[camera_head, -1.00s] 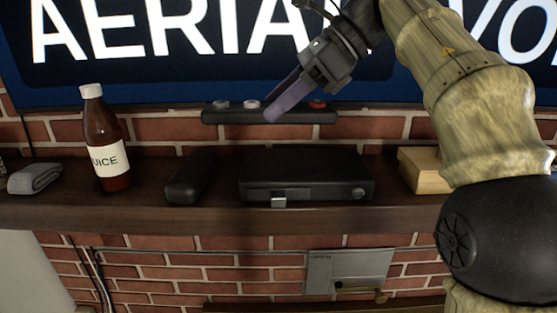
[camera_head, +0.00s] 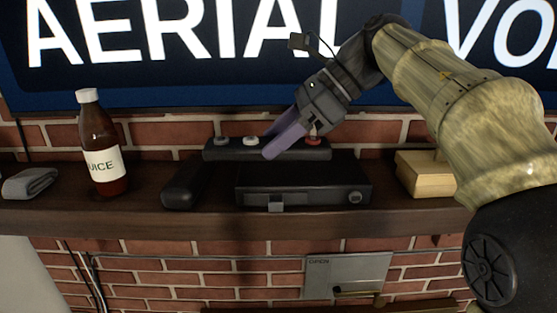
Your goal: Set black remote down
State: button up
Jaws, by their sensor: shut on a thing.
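The black remote (camera_head: 232,154) is a long dark bar with grey, white and red buttons on top. My gripper (camera_head: 269,143) reaches down from the upper right with its purple fingers shut on the remote's middle. The remote lies level, crosswise in view, behind and partly above the black box (camera_head: 303,195) on the dark wooden mantel shelf (camera_head: 330,222). I cannot tell whether the remote touches the box or the shelf. The remote's lower edge is against the box's back edge in view, and part of its middle is hidden by the fingers.
A dark elongated object (camera_head: 183,187) lies left of the box. A juice bottle (camera_head: 101,150) and a grey folded cloth (camera_head: 31,182) are farther left. The brick wall and lit screen (camera_head: 190,85) stand close behind the shelf.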

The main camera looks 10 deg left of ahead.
aim_at(278, 179)
jog(key=shift+f, duration=0.35)
jog(key=shift+f+p, duration=0.4)
jog(key=shift+f, duration=1.5)
jog(key=o, duration=1.1)
jog(key=shift+f, duration=0.1)
jog(key=shift+o, duration=0.2)
